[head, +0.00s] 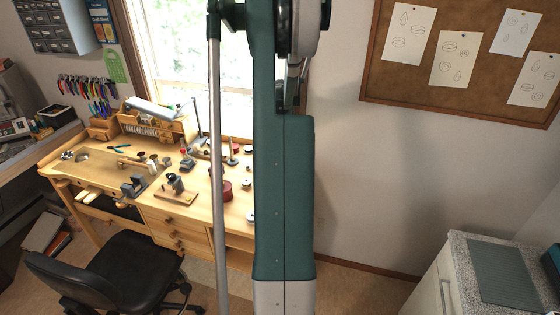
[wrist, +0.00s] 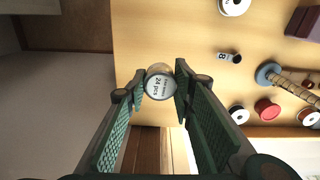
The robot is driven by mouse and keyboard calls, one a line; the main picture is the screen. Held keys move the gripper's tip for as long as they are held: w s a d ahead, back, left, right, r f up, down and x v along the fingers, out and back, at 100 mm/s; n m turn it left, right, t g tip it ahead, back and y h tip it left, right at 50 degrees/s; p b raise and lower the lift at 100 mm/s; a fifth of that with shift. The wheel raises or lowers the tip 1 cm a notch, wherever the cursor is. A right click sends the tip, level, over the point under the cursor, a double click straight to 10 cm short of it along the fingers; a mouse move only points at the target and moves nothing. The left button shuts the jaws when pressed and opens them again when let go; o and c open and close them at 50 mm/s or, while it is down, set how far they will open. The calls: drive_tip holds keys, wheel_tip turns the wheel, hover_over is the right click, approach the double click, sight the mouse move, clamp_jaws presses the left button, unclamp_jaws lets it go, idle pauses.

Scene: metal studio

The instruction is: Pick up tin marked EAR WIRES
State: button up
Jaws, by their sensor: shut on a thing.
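A small round tin (wrist: 161,86) with a pale label is between the fingers of my gripper (wrist: 160,84) in the wrist view. Its label shows "24 pcs" below a smaller line of print that is hard to read. The textured green fingers are shut on it, one on its left side and one on its right. The tin is over the edge area of the light wood workbench (wrist: 165,30); I cannot tell whether it still touches the top. In the head view my arm hides the gripper and the tin.
The wrist view shows a white spool (wrist: 234,5), a small dark cylinder (wrist: 230,58), a mandrel on a blue-grey base (wrist: 268,74) and a red spool (wrist: 267,109) to the right. A black chair (head: 105,272) stands before the bench (head: 222,236) in the head view.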

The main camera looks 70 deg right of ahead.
drive_tip(key=shift+r, duration=0.8)
